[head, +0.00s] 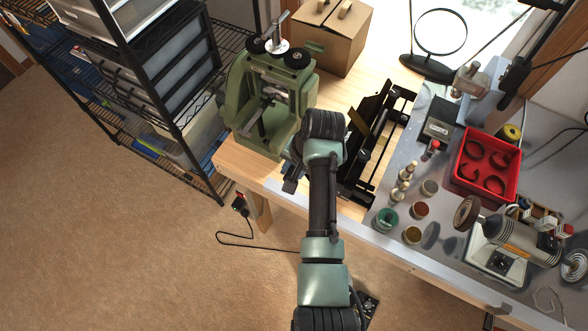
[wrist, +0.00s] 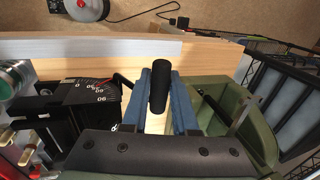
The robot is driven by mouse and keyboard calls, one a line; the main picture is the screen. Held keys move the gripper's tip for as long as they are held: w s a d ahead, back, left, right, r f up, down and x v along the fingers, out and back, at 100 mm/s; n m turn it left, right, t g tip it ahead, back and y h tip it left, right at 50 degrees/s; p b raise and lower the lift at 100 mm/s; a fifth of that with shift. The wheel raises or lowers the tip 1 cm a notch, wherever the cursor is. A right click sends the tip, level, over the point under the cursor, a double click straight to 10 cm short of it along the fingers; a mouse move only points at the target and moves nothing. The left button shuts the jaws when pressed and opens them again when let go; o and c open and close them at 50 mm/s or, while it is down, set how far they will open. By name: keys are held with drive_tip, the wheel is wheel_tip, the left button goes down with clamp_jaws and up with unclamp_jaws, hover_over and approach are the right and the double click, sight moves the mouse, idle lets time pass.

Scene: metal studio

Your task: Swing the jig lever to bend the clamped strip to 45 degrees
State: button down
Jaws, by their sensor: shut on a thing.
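The bending jig (head: 377,140) is a dark metal frame on the wooden bench top, right of my gripper in the head view. My gripper (head: 293,172) is low at the bench's front edge, partly hidden by my wrist. In the wrist view, the blue fingers of my gripper (wrist: 167,105) are shut on the jig lever's black, round-ended handle (wrist: 160,82). The jig's angle scale (wrist: 92,93), with white marks and a red pointer line, shows left of the fingers; its reading is too small to tell. I cannot clearly make out the clamped strip.
A green rolling mill (head: 262,125) stands close left of my gripper. A cardboard box (head: 335,40) is behind it. Small jars, a red tray (head: 487,195) and a bench grinder (head: 505,245) fill the right. A wire shelf (head: 190,110) stands left; floor is open in front.

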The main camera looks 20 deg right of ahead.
drive_tip(key=shift+w+a, duration=0.1)
drive_tip(key=shift+w, duration=0.15)
drive_tip(key=shift+s+b+x, duration=0.25)
drive_tip(key=shift+b+x, duration=0.5)
drive_tip(key=shift+x, duration=0.5)
drive_tip(key=shift+f, duration=0.1)
drive_tip(key=shift+f+b, duration=0.9)
drive_tip(key=shift+f, duration=0.35)
drive_tip(key=shift+s+f+b, duration=0.15)
drive_tip(key=shift+f+b, duration=0.25)
drive_tip(key=shift+f, duration=0.25)
drive_tip(key=shift+s+f+b, duration=0.15)
drive_tip(key=shift+f+b, duration=0.2)
drive_tip(key=shift+f, duration=0.4)
